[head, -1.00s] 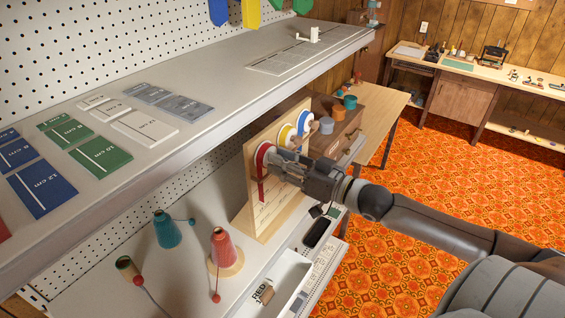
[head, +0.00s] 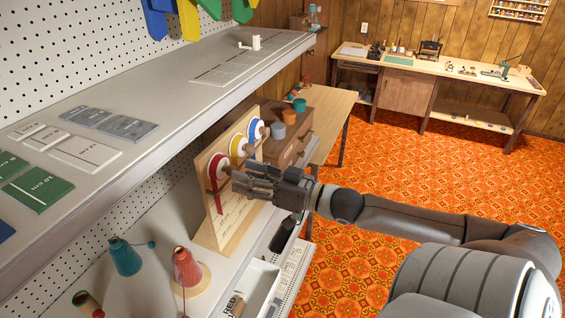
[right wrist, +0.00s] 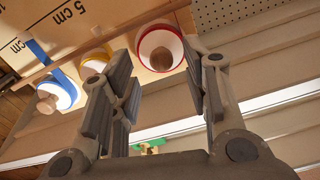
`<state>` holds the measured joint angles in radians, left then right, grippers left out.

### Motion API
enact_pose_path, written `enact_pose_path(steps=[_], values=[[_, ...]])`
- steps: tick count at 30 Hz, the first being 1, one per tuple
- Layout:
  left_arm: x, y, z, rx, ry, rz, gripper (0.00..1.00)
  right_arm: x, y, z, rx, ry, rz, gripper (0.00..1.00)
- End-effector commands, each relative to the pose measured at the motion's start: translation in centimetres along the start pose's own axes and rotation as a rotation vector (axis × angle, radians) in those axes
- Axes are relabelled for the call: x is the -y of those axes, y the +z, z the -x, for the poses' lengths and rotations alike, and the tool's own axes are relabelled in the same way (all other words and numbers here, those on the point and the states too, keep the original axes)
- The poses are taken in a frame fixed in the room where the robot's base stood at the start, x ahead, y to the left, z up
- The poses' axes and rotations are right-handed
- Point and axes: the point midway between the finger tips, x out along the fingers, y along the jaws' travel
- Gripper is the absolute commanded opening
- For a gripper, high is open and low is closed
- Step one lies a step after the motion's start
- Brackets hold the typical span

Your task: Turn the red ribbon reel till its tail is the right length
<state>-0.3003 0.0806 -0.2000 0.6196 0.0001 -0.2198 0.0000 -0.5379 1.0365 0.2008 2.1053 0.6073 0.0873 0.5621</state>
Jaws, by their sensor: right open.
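The red ribbon reel (head: 214,168) is a white disc with a red rim on an upright wooden board (head: 206,232). Its red tail (head: 220,203) hangs down the board's face. In the right wrist view the reel (right wrist: 145,45) has a light wooden knob (right wrist: 161,60). My right gripper (head: 240,178) is open in front of the reel, a little off the board. In the right wrist view its two fingers (right wrist: 160,68) stand apart on either side of the knob, seemingly not touching it. My left gripper is not in view.
A yellow reel (head: 237,148) and a blue reel (head: 255,130) sit beside the red one. A teal cone (head: 125,258) and a red cone (head: 187,267) stand on the lower bench. The upper shelf (head: 150,115) overhangs at left.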

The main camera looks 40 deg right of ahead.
Motion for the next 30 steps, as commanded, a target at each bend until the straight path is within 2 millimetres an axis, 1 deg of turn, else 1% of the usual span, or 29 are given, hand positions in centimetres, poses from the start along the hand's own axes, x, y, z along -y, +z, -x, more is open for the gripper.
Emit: enact_pose_path(steps=[3,21,24,30], values=[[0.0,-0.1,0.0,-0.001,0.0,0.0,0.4,0.0,0.1,1.2,0.003,0.0,-0.001,0.43],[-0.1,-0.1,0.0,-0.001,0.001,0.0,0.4,0.0,0.2,6.7,0.005,0.002,-0.002,0.43],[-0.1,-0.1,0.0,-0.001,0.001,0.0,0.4,0.0,0.2,7.5,0.004,0.001,-0.002,0.43],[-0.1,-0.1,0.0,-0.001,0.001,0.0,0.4,0.0,0.1,8.5,0.002,0.0,-0.001,0.43]])
